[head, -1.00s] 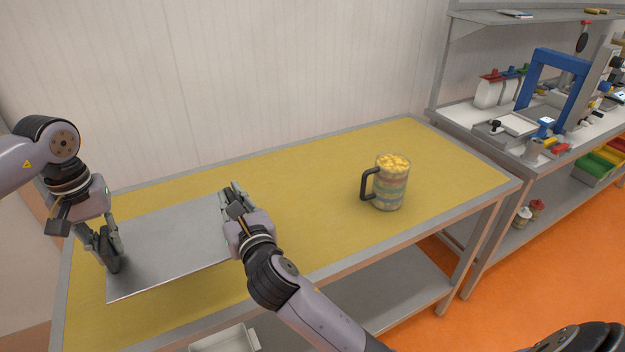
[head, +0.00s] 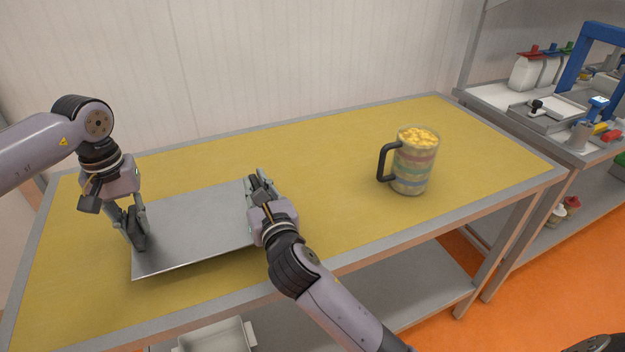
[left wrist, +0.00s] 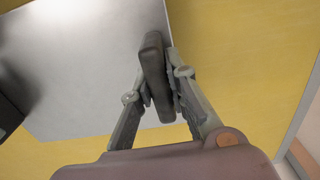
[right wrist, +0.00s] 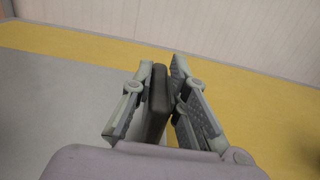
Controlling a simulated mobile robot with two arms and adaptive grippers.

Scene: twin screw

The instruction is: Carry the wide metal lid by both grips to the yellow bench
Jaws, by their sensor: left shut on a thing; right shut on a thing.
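The wide metal lid (head: 195,225) is a flat grey sheet over the left part of the yellow bench (head: 320,160). My left gripper (head: 138,240) is shut on the dark grip at the lid's left edge; this grip (left wrist: 155,75) shows between the fingers in the left wrist view. My right gripper (head: 262,188) is shut on the grip at the lid's right edge; that dark grip (right wrist: 158,100) shows in the right wrist view. The lid looks roughly level. I cannot tell whether it touches the bench top or hangs just above it.
A clear striped mug (head: 413,165) filled with yellow pieces stands on the bench to the right, its dark handle facing left. A pale bin (head: 215,338) is on the lower shelf. A grey workbench (head: 500,100) with tools stands at the right. The bench middle is clear.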

